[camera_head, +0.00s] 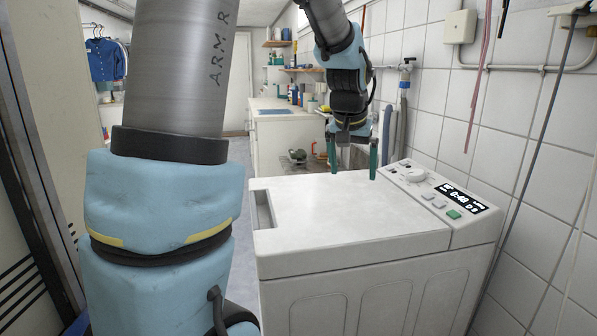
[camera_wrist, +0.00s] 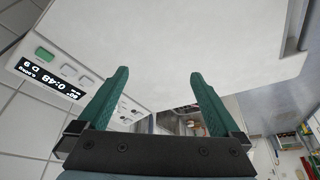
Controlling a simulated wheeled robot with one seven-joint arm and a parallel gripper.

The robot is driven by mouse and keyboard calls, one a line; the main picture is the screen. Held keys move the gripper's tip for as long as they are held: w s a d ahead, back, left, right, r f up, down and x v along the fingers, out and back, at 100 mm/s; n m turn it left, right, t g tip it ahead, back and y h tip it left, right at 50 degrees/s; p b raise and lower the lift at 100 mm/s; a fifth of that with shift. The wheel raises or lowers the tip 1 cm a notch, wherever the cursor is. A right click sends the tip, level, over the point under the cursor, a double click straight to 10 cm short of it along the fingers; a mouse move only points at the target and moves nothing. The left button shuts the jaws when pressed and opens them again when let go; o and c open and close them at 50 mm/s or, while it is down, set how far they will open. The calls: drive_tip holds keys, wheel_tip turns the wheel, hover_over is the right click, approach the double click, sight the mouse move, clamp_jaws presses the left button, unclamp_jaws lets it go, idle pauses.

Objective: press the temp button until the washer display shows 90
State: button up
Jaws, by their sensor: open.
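The white washer (camera_head: 350,220) stands on the right, its control panel (camera_head: 470,232) along the right edge of the top. The wrist view shows the display (camera_wrist: 48,79) upside down, with the green button (camera_wrist: 44,55). I cannot tell which button is temp. My gripper (camera_head: 353,173) is open and empty, fingers down, near the lid's far edge, apart from the buttons.
A tiled wall (camera_head: 535,130) with pipes and hanging cords runs close along the right. A hose and tap (camera_head: 404,85) are behind the washer. A white counter (camera_head: 280,125) stands farther back. The washer lid (camera_head: 340,205) is clear.

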drive_tip(key=s+a+f, duration=0.1)
drive_tip(key=a, duration=0.2)
drive_tip(key=s+a+f+n+p, duration=0.1)
drive_tip(key=s+a, duration=0.1)
drive_tip(key=a, duration=0.2)
drive_tip(key=s+a+f+n+g+y+p, duration=0.1)
drive_tip(key=s+a, duration=0.1)
drive_tip(key=a, duration=0.2)
drive_tip(key=shift+s+a, duration=0.2)
drive_tip(key=shift+n+g+y, duration=0.4)
drive_tip(key=shift+n+g, duration=0.3)
drive_tip(key=shift+n, duration=0.2)
drive_tip(key=s+a+f, duration=0.1)
drive_tip(key=s+a, duration=0.1)
drive_tip(key=s, duration=0.1)
drive_tip(key=s+a+f+p, duration=0.1)
drive_tip(key=s+a, duration=0.2)
drive_tip(key=s+a+f, duration=0.1)
drive_tip(key=s+a, duration=0.2)
drive_tip(key=shift+a+f+p, duration=0.25)
drive_tip(key=shift+p, duration=0.15)
clamp_jaws()
